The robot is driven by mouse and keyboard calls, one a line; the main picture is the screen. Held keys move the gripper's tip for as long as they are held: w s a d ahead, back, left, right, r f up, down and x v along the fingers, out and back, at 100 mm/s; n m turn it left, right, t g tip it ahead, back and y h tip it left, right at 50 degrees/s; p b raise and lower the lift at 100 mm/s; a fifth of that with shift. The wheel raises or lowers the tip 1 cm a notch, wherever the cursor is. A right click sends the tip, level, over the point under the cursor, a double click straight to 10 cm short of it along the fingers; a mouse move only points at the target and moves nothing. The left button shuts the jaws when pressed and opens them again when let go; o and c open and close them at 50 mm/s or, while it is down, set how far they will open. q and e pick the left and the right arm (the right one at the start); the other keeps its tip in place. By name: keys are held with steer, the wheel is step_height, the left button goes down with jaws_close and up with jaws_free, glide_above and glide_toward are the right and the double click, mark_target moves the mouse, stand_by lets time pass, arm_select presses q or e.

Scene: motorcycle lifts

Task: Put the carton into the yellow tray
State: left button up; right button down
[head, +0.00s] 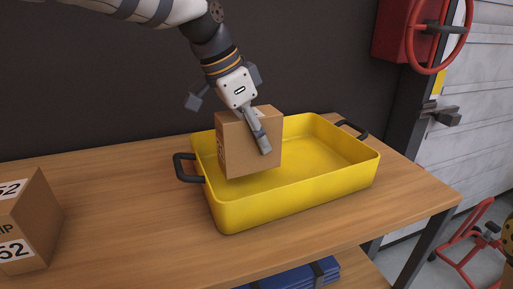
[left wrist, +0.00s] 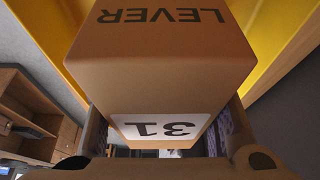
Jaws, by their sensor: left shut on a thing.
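My left gripper (head: 258,128) is shut on a brown carton (head: 233,145) and holds it inside the outline of the yellow tray (head: 300,200), toward its left end. In the left wrist view the carton (left wrist: 160,60) fills the space between the fingers and carries the printed word LEVER and a label with 31. The carton looks upright. I cannot tell whether its underside touches the tray floor. The tray stands on the wooden table and has dark handles at its ends.
Another carton (head: 32,220) marked 52 stands on the table (head: 130,215) at the far left. The tabletop between it and the tray is clear. A blue case (head: 300,274) lies below the table's front edge. A red box with a wheel (head: 405,35) hangs at the back right.

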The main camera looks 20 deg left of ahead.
mark_target(238, 114)
arm_select(q)
steer(key=shift+w+f, duration=0.15)
steer(key=shift+f, duration=1.5)
steer(key=shift+f, duration=0.1)
steer(key=o, duration=1.3)
steer(key=v, duration=1.2)
steer(key=shift+p, duration=0.3)
